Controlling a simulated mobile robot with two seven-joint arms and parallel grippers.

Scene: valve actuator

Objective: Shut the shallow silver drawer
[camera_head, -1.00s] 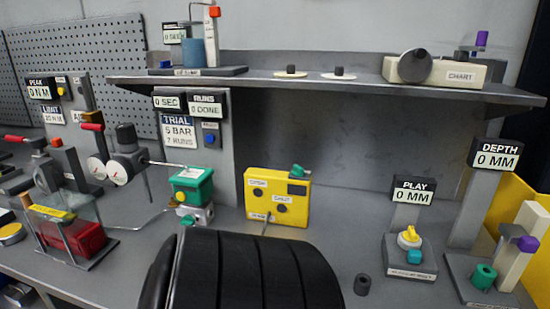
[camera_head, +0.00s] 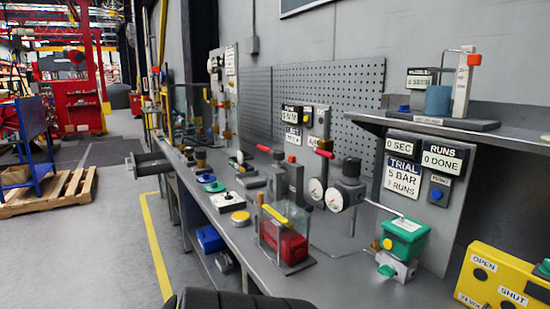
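I cannot clearly make out the shallow silver drawer. A dark grey box-like part (camera_head: 152,164) sticks out past the front edge at the far end of the grey workbench (camera_head: 330,292), towards the aisle. I cannot tell whether it is a drawer. Neither gripper is in view. A black rounded part of my own body shows at the bottom edge and hides a little of the bench front.
A red block in a clear guard (camera_head: 285,243), a green-topped box (camera_head: 404,238) and a yellow panel (camera_head: 505,278) stand on the bench. A blue bin (camera_head: 209,239) sits below it. A pallet (camera_head: 52,190) lies left; the aisle floor (camera_head: 105,255) is clear.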

